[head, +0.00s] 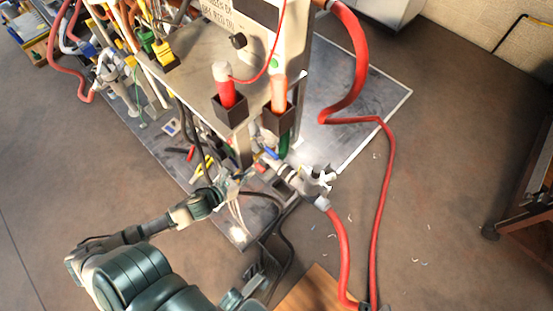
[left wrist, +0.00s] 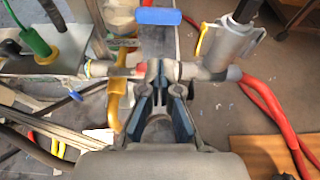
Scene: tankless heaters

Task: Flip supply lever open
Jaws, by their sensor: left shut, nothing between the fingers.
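My left gripper (head: 233,184) is at the pipework below the heater stand. In the left wrist view its dark blue fingers (left wrist: 174,100) are shut with nothing between them. They are just in front of a grey pipe (left wrist: 215,70). A flat grey lever with a blue end (left wrist: 158,16) rises from the pipe beyond the fingertips. A yellow handle (left wrist: 117,100) hangs left of the fingers. I cannot tell whether the fingers touch the pipe. A grey part (head: 250,288) at the bottom edge may be my right gripper.
A red hose (head: 343,250) runs from the valve fitting (head: 315,182) over the floor. The stand (head: 190,75) holds red and orange-handled tools in holders. Black cables and a wooden board (head: 312,292) lie near the front. The floor at right is mostly clear.

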